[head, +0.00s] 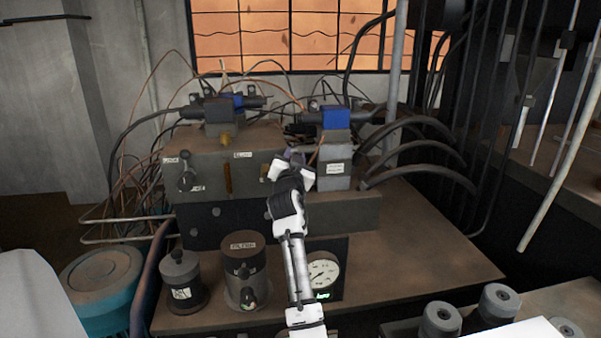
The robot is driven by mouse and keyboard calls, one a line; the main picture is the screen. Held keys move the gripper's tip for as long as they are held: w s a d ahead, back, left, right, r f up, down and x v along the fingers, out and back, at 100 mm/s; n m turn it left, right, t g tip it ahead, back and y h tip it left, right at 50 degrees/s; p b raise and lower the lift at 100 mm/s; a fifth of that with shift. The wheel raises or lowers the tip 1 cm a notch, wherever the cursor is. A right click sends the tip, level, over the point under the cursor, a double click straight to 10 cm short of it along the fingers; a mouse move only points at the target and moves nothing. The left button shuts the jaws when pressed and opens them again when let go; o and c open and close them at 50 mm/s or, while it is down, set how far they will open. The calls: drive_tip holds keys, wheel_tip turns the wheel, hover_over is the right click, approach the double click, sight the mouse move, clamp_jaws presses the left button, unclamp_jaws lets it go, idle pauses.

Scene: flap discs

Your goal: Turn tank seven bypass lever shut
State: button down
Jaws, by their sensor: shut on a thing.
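My gripper (292,168) is at the right end of a brown valve block (217,160), in front of the grey valve body. It is shut on a small purplish-grey part (296,156) that shows between its fingers. This may be the bypass lever, but the gripper hides most of it and I cannot tell its angle. A dark knob with a lever (187,178) is on the left of the block's front, beside small white labels. The labels are too small to read, so I cannot tell which one is for tank seven.
Blue-topped valves (336,118) and loose cables rise behind the block. A labelled cylinder (245,270), a dark canister (181,278) and a round gauge (323,273) stand in front, close to my arm. Thick black hoses (415,150) curve on the right. The bench top (430,240) is clear at right.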

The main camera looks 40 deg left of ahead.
drive_tip(key=shift+s+a+r+n+g+y+p, duration=0.25)
drive_tip(key=shift+s+a+r+n+y, duration=0.7)
drive_tip(key=shift+n, duration=1.45)
drive_tip(key=shift+s+a+r+n+g+y+p, duration=0.1)
drive_tip(key=shift+s+a+r+n+g+y, duration=0.8)
drive_tip(key=shift+n, duration=1.5)
drive_tip(key=shift+s+a+r+n+t+y+p, duration=0.1)
drive_tip(key=shift+s+a+r+n+y, duration=0.45)
drive_tip(key=shift+s+n, duration=1.3)
drive_tip(key=shift+w+a+f+n, duration=0.2)
drive_tip(key=shift+w+a+n, duration=0.05)
drive_tip(key=shift+w+n, duration=0.35)
drive_tip(key=c, duration=1.1)
unclamp_jaws()
drive_tip(key=shift+d, duration=0.1)
